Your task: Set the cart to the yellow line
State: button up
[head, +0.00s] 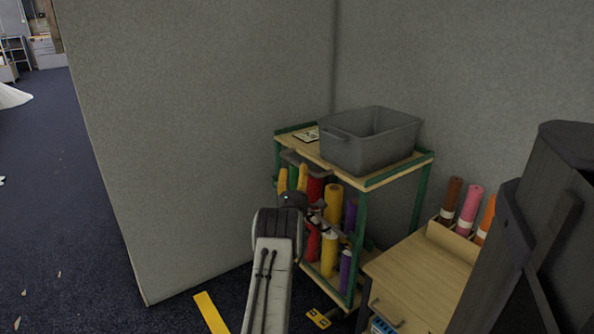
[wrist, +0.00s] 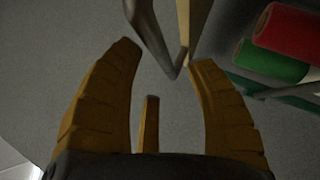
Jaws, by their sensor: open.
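The cart (head: 373,181) has a green frame and a wooden top and stands against the grey wall. Coloured rolls (head: 332,204) fill its shelves. A grey handle (head: 297,160) sits at its near left end, under the top. My gripper (head: 293,174) is open just below that handle, fingers pointing at it. In the wrist view, the yellow-brown fingers of my gripper (wrist: 165,55) stand apart, with the dark handle (wrist: 155,40) at their tips; I cannot tell whether they touch. The yellow line (head: 211,313) lies on the floor left of my arm, partly cut off by the frame.
A grey bin (head: 370,140) and a small card (head: 306,135) sit on the cart top. A wooden cabinet (head: 425,275) with a rack of rolls (head: 467,210) stands close on the right. A yellow-marked piece (head: 318,318) lies by the cart's foot. Open blue carpet (head: 70,200) lies left.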

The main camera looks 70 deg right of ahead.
aim_at(297, 163)
jog(key=shift+b+x, duration=1.25)
jog(key=shift+x, duration=1)
jog(key=shift+d, duration=0.1)
jog(key=shift+c, duration=0.3)
grip_shut()
